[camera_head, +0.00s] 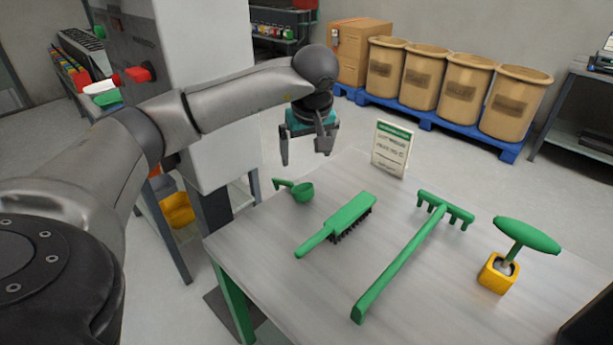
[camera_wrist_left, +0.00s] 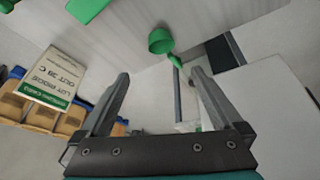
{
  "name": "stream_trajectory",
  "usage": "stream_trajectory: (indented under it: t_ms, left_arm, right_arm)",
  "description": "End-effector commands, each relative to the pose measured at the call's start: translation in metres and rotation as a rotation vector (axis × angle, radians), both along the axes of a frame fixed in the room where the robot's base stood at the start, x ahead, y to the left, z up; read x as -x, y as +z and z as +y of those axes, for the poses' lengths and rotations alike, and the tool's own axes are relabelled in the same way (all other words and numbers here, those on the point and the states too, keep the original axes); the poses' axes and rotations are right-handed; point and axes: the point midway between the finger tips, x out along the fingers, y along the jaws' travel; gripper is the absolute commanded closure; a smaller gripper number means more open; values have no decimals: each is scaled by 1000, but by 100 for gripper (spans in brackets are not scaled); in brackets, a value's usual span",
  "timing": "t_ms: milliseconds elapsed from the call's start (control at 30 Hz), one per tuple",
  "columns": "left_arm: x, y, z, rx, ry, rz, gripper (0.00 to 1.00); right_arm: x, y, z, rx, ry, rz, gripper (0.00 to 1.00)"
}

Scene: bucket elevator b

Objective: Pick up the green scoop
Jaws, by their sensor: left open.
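My right gripper is not in view.
On the table (camera_head: 262,258) a green brush (camera_head: 340,222), a green rake-like tool (camera_head: 402,262) and a green-handled tool in a yellow holder (camera_head: 497,273) lie right of the scoop. A sign (camera_head: 392,149) stands at the back edge. A grey machine column (camera_head: 205,110) rises left.

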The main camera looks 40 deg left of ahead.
Motion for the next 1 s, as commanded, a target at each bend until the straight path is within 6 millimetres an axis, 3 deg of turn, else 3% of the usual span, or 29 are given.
stream_trajectory:
  t_ms: [167,433,600,867,1000]
  left_arm:
    - [-1,-8,1,2,1,3,0]
    - [-14,-60,16,3,1,3,0]
    - [-22,-85,24,3,1,1,0]
    - [-25,-102,29,4,-2,2,0]
    - [-24,-125,35,3,1,3,0]
  right_arm:
    - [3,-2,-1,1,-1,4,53]
    - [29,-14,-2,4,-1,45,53]
    - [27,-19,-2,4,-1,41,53]
    - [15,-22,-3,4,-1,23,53]
    - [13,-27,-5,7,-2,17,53]
